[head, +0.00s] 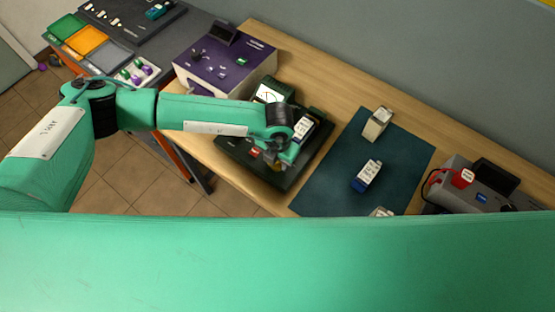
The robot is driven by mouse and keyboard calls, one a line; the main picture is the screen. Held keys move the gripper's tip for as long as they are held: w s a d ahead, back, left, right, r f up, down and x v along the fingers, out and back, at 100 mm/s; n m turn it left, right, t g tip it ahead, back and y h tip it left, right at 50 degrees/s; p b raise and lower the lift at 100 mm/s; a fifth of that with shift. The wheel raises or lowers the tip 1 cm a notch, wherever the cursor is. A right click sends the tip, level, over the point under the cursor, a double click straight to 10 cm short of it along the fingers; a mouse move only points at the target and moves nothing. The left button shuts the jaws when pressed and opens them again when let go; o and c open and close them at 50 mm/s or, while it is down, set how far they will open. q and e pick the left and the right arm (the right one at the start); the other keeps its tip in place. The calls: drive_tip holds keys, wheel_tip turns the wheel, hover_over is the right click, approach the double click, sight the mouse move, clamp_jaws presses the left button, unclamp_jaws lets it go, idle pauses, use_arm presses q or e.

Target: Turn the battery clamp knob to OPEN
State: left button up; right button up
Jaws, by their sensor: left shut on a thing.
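The dark green battery tester (232,147) sits on the wooden bench, with a dial gauge (268,95) at its back and a red button (254,152) at its front. A white-labelled battery (304,127) sits upright in its right part. My left gripper (279,162) reaches down over the front of the tester, just in front of the battery. It is shut on what looks like the clamp knob. The knob is mostly hidden by the gripper and its setting cannot be read. My right gripper is not in view.
A teal mat (328,185) right of the tester holds a beige battery (377,123), a blue-based battery (367,176) and a partly hidden one. A purple device (232,65) stands behind left, a grey device (463,205) at right.

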use_arm(q)
drive_tip(key=shift+f+n+b, duration=0.25)
drive_tip(key=shift+n+b, duration=0.85)
drive_tip(key=shift+n, duration=0.1)
drive_tip(key=n+b, duration=0.3)
drive_tip(key=shift+n, duration=0.3)
drive_tip(key=n+b, duration=0.3)
drive_tip(key=n, duration=0.2)
drive_tip(key=shift+r+b, duration=0.15)
drive_tip(key=shift+b, duration=0.15)
drive_tip(key=n+b, duration=0.1)
drive_tip(key=n, duration=0.2)
drive_tip(key=shift+r+n, duration=0.1)
drive_tip(key=shift+n, duration=0.3)
drive_tip(key=shift+w+n+b, duration=0.1)
drive_tip(key=shift+n+b, duration=0.25)
drive_tip(key=shift+n, duration=0.75)
drive_tip(key=shift+r, duration=0.1)
drive_tip(key=o, duration=1)
